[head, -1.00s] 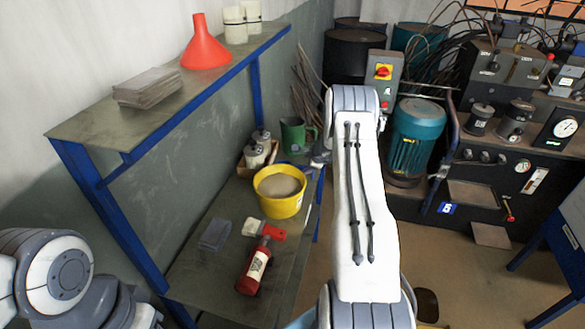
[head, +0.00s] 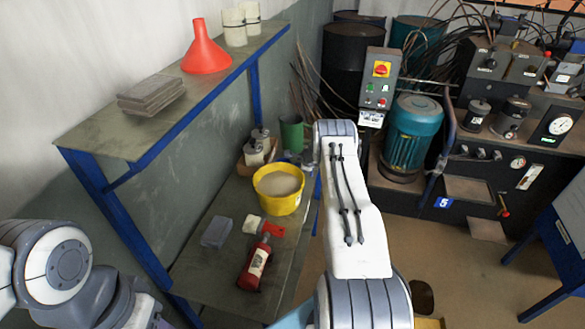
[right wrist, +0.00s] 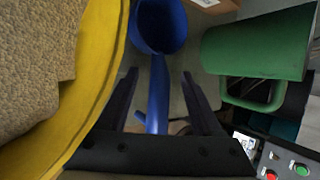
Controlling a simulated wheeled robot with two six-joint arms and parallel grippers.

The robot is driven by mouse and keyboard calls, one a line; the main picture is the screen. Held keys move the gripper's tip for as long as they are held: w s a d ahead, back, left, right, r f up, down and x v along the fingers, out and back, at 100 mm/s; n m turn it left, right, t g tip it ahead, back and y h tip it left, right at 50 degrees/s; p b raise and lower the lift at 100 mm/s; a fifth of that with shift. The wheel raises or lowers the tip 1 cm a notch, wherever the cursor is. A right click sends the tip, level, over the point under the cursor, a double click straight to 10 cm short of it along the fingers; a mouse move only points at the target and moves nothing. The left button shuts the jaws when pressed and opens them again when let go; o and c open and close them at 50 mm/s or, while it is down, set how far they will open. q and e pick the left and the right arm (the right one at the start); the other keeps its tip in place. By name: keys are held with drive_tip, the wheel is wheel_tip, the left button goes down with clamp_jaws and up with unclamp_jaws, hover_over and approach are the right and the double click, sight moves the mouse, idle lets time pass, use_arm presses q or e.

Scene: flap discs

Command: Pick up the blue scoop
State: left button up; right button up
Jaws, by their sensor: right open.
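The blue scoop (right wrist: 158,28) shows in the right wrist view, with its round cup at the top and its handle running down towards my palm. My right gripper (right wrist: 160,76) is open, with one finger on each side of the handle and gaps between. In the head view, my right arm hides the scoop and most of that gripper. My left arm shows at the lower left of the head view, but its gripper is out of view.
A yellow bucket (head: 278,204) of beige powder and a green mug (head: 291,133) stand close by; the mug (right wrist: 258,45) is right of the scoop in the wrist view. A red bottle (head: 255,265) and grey block (head: 216,232) lie on the lower shelf.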

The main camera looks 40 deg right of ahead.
clamp_jaws()
idle(1.4)
